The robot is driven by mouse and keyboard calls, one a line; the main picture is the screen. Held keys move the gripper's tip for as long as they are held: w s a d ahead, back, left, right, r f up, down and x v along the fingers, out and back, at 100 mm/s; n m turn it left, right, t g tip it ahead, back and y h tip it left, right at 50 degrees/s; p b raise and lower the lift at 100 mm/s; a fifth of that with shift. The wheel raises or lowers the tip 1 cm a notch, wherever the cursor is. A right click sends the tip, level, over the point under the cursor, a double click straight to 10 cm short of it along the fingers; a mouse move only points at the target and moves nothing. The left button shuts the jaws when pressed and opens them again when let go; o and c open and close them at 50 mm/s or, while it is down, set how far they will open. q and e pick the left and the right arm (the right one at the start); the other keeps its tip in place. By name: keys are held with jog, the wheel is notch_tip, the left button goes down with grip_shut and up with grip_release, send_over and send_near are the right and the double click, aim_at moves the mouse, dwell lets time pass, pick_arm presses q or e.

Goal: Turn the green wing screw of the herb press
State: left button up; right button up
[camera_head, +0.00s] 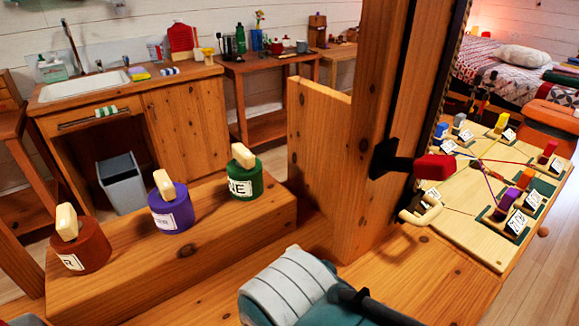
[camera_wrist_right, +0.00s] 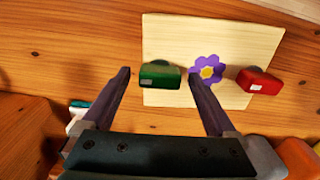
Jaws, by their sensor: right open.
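In the right wrist view, the herb press shows as a pale wooden board (camera_wrist_right: 205,35) with a purple paper flower (camera_wrist_right: 207,70) that has a yellow centre. The green wing screw (camera_wrist_right: 160,80) is at the board's lower left, and a red wing screw (camera_wrist_right: 259,82) is at its right. My right gripper (camera_wrist_right: 160,72) is open and empty. Its two fingertips appear on either side of the green wing screw, with gaps on both sides; I cannot tell the depth between them. I cannot make out the press in the head view. My left gripper is not in view.
In the head view, red-brown (camera_head: 79,247), purple (camera_head: 172,210) and green (camera_head: 245,174) canisters stand on a wooden block. A tall wooden panel (camera_head: 340,170) blocks the middle. A board with coloured cords (camera_head: 455,218) lies at right. A sink counter (camera_head: 185,110) is behind.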

notch_tip(320, 180, up, 9)
jog(key=p, duration=0.4)
jog(key=shift+r+p, duration=0.2)
jog(key=shift+p, duration=0.15)
jog(key=shift+r, duration=0.3)
jog(key=shift+s, duration=0.1)
